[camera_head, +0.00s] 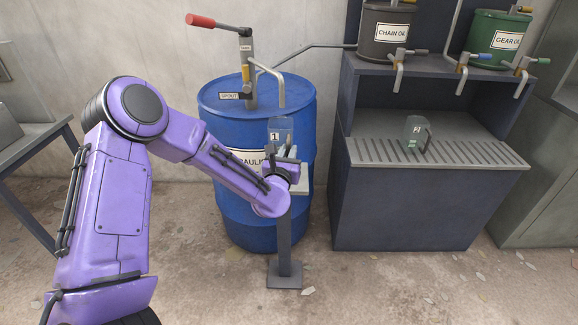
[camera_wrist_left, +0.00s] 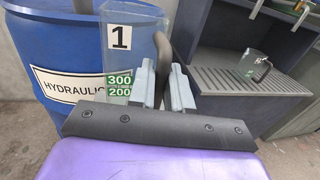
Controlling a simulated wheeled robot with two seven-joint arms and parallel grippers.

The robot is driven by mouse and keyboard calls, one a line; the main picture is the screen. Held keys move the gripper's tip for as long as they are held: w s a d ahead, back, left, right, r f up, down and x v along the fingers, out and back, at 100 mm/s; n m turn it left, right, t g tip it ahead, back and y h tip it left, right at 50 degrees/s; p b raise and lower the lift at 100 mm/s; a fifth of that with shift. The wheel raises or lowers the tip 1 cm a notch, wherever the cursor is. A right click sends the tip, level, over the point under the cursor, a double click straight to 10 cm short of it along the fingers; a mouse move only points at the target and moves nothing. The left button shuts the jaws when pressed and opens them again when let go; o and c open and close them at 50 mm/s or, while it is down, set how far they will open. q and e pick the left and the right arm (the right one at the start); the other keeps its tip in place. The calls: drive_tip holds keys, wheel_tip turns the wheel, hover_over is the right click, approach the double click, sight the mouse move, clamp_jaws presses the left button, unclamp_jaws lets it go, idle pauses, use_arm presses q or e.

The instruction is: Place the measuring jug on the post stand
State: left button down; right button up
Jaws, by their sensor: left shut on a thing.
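The clear measuring jug marked 1 (camera_head: 281,130) is upright in front of the blue hydraulic drum, below its spout. My left gripper (camera_head: 287,157) is shut on the jug's dark handle, which shows between the two fingers in the wrist view (camera_wrist_left: 161,46). The jug's body (camera_wrist_left: 128,62) is left of the fingers there, with a green 300/200 scale. Whether the jug touches the plate is hidden. My right gripper is out of view.
The blue drum (camera_head: 258,215) carries a red-handled pump (camera_head: 202,21) and a bent spout (camera_head: 283,88). A second jug marked 2 (camera_head: 416,132) stands on the slotted shelf (camera_head: 470,152) of a dark cabinet. Oil cans and taps are above it. The floor in front is open.

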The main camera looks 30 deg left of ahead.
use_arm(q)
drive_tip(key=w+f, duration=0.1)
drive_tip(key=f, duration=0.1)
drive_tip(key=w+a+f, duration=0.1)
drive_tip(key=shift+w+a+f, duration=0.15)
drive_tip(key=shift+w+f, duration=0.2)
drive_tip(key=shift+w, duration=0.05)
wheel_tip(320, 180, down, 3)
drive_tip(key=shift+w+r, duration=0.1)
drive_tip(key=shift+r, duration=0.1)
drive_tip(key=shift+f, duration=0.4)
